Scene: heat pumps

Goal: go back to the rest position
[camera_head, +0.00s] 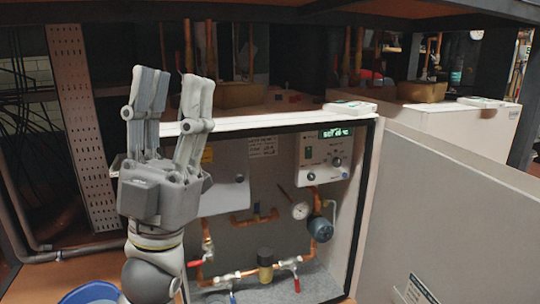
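My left gripper (173,88) stands upright on its arm in the left half of the head view, fingers pointing up. Its fingers are spread apart with nothing between them, so it is open and empty. It is in front of the left part of an open white heat pump cabinet (369,190) and hides part of it. I cannot tell whether it touches anything. My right gripper is not in view.
The cabinet door (455,215) stands open at the right. Inside are a lit controller (325,150), a gauge (300,210), copper pipes and valves. A blue bucket (92,293) is at bottom left, a perforated post (80,120) behind. A wooden shelf (270,13) spans the top.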

